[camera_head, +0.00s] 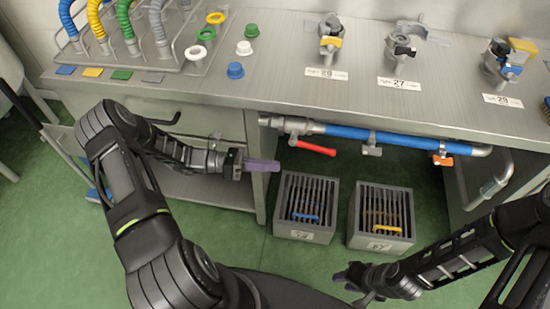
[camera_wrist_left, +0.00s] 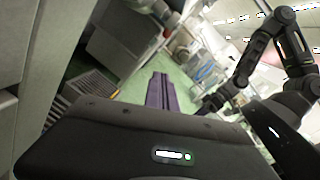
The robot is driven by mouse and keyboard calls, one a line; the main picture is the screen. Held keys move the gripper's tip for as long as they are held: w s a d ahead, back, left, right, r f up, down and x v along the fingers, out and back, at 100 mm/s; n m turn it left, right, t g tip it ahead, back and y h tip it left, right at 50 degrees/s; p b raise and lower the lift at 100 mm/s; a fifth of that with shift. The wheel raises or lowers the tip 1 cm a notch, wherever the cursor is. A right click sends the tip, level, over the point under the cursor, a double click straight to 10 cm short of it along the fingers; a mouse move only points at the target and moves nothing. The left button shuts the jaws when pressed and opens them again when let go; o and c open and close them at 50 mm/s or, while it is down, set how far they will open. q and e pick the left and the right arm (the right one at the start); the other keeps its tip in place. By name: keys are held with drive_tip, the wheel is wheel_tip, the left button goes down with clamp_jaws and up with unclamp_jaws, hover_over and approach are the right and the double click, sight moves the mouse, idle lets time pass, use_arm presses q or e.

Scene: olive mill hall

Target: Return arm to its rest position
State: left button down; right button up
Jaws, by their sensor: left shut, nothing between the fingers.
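My left arm comes in from the left in the head view. Its gripper (camera_head: 263,166) has purple fingers pressed together with nothing between them. It is in the air in front of the bench, below the tabletop and left of the red valve handle. In the left wrist view the purple fingers (camera_wrist_left: 160,92) also show closed and empty, over green floor. My right gripper (camera_head: 350,278) is low at the lower right of the head view, in front of the grey crates. Its fingers are dark and small, and I cannot tell how far apart they are.
The metal bench (camera_head: 290,80) spans the back, with several clamps, coloured caps and hoses on top. A blue pipe (camera_head: 375,134) with a red-handled valve (camera_head: 315,148) runs under its front edge. Two slatted grey crates (camera_head: 306,236) (camera_head: 381,246) stand on the green floor.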

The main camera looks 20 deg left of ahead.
use_arm(q)
drive_tip(key=s+d+f+m+g+y, duration=0.25)
drive_tip(key=s+f+m+y, duration=0.3)
drive_tip(key=f, duration=0.35)
drive_tip(key=s+d+f+m+g+y, duration=0.2)
drive_tip(key=s+f+m+g+y, duration=0.2)
drive_tip(key=s+f+m, duration=0.35)
drive_tip(key=s+d+r+m+t+y+p, duration=0.1)
drive_tip(key=s+d+r+m, duration=0.4)
drive_tip(key=d+m, duration=0.7)
drive_tip(key=shift+s+r+m+y+p, duration=0.3)
drive_tip(key=shift+r+m+y+p, duration=0.25)
drive_tip(key=shift+y+p, duration=0.2)
idle(4.4)
